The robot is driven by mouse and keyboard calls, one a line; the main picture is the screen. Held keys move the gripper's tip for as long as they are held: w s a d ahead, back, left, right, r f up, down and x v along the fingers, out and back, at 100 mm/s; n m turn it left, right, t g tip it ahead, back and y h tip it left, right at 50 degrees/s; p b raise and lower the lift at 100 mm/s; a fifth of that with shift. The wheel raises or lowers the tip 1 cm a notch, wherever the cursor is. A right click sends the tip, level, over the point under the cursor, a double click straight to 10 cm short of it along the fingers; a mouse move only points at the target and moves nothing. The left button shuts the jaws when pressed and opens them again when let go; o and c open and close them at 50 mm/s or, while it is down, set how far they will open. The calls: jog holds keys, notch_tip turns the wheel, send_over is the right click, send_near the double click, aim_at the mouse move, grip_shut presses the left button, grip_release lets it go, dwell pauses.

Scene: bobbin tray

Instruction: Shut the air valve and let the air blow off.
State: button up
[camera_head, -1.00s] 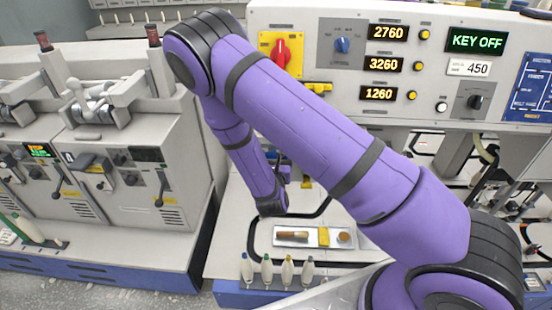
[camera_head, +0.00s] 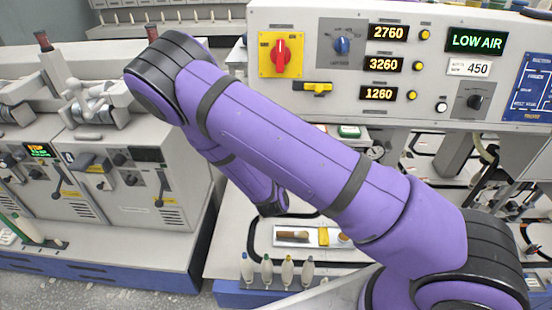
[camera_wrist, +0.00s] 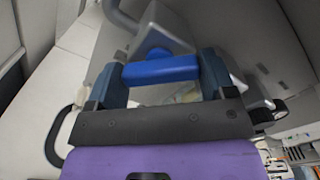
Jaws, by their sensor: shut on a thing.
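In the wrist view a blue bar-shaped handle (camera_wrist: 160,70) lies crosswise between the two fingers of my gripper (camera_wrist: 163,66), which is shut on it. A grey slanted body stands behind the handle. I take the handle to be the air valve's; its full shape is partly hidden by the fingers. In the head view my forearm crosses the picture, and the gripper and valve cannot be made out. The panel display (camera_head: 477,41) reads LOW AIR in green.
The grey panel carries a red rotary switch (camera_head: 281,54) on yellow, a yellow handle (camera_head: 312,87) and a blue knob (camera_head: 342,45). A shallow tray (camera_head: 283,245) with a bobbin lies on the bench, with several bottles (camera_head: 267,270) in front. Machines stand at left.

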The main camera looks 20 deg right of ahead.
jog(key=n, duration=0.8)
jog(key=shift+n, duration=0.7)
jog(key=o, duration=0.9)
jog(key=shift+s, duration=0.1)
jog(key=v, duration=1)
jog(key=shift+s+a, duration=0.15)
jog(key=shift+s, duration=0.2)
jog(key=shift+s, duration=0.1)
